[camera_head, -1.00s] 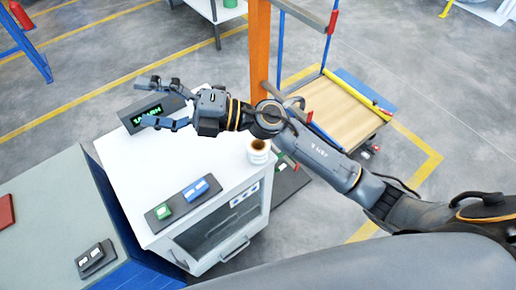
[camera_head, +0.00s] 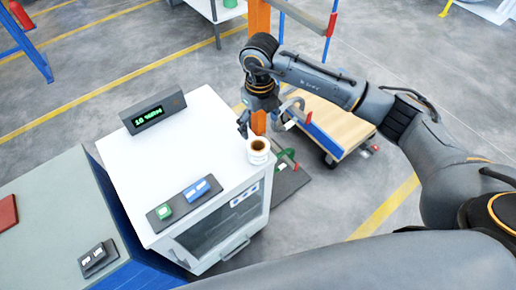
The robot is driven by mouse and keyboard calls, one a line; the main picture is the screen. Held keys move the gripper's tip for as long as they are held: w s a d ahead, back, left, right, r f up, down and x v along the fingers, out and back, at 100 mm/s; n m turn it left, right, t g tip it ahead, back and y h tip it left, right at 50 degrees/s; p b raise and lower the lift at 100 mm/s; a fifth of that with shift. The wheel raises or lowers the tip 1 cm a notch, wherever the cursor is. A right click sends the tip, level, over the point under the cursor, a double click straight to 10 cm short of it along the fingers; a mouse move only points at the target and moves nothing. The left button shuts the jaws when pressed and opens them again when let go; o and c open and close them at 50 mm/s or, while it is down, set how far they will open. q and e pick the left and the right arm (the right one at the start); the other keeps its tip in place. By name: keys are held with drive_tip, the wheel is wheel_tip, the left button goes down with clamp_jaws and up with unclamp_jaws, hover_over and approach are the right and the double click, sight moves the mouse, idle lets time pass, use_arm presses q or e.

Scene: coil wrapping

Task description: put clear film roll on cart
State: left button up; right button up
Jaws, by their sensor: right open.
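The clear film roll (camera_head: 258,156), whitish with a brown core, stands upright at the right edge of the white cabinet top (camera_head: 205,140). My right gripper (camera_head: 265,122) is open and points down, just above and behind the roll in the picture. Its fingers are spread and nothing is between them. The cart (camera_head: 337,124) has a wooden deck and blue edge and stands on the floor to the right, partly hidden by my right arm. My left gripper is not in view.
A display box (camera_head: 153,110) stands at the cabinet's back left. A panel with green and blue buttons (camera_head: 184,198) lies at its front. An orange post (camera_head: 259,18) rises behind my gripper. A grey-topped blue bench (camera_head: 50,195) adjoins on the left.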

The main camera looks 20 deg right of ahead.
hover_over(258, 146)
drive_tip(key=s, duration=0.2)
wheel_tip(258, 146, down, 5)
drive_tip(key=f+p, duration=0.2)
drive_tip(key=f, duration=0.1)
drive_tip(key=f+p, duration=0.1)
drive_tip(key=f, duration=0.1)
drive_tip(key=shift+a, duration=0.3)
drive_tip(key=shift+w+f, duration=0.1)
drive_tip(key=shift+f, duration=0.15)
drive_tip(key=c, duration=1.5)
drive_tip(key=shift+o, duration=0.2)
drive_tip(key=shift+r, duration=0.15)
